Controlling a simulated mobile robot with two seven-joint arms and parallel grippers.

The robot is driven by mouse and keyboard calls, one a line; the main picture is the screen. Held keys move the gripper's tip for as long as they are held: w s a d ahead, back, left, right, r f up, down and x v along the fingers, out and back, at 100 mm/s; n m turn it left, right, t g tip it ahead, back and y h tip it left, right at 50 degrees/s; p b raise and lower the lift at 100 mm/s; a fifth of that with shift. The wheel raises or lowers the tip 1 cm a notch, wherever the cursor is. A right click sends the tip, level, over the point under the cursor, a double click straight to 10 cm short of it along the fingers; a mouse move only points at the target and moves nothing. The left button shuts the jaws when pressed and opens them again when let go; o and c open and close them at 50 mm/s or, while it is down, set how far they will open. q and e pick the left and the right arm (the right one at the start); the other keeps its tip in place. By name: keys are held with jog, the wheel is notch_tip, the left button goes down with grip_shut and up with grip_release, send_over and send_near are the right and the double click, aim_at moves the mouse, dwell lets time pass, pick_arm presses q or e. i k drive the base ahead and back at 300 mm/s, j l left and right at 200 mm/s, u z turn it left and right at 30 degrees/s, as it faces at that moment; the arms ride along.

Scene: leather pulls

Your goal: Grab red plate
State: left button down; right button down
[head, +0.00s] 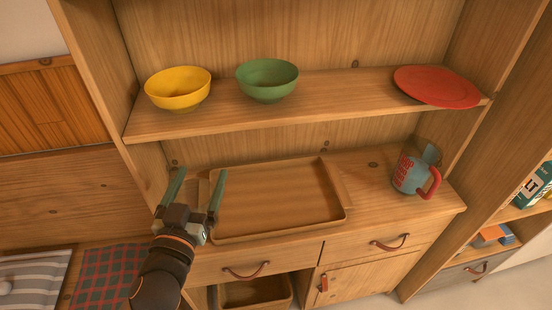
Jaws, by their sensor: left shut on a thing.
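The red plate (437,87) lies at the right end of the upper wooden shelf, its right edge close to the shelf's end. My left gripper (196,181) is low at the left, over the left end of the counter and well away from the plate. Its two green fingers stand wide apart near the left rim of a wooden tray (341,207). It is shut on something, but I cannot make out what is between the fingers. My right gripper is not in view.
A yellow bowl (178,88) and a green bowl (267,80) share the upper shelf (330,88), left of the plate. A blue-grey pitcher (406,177) with a red handle stands on the counter below the plate. The shelf is clear between green bowl and plate.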

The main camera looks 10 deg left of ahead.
aim_at(439, 87)
jog(key=i+l, duration=0.1)
jog(key=l, duration=0.25)
jog(key=i+l, duration=0.1)
jog(key=l, duration=0.25)
jog(key=i+l, duration=0.15)
jog(key=l, duration=0.25)
jog(key=i+l, duration=0.1)
jog(key=l, duration=0.25)
jog(key=i+l, duration=0.1)
jog(key=l, duration=0.25)
jog(key=u, duration=0.05)
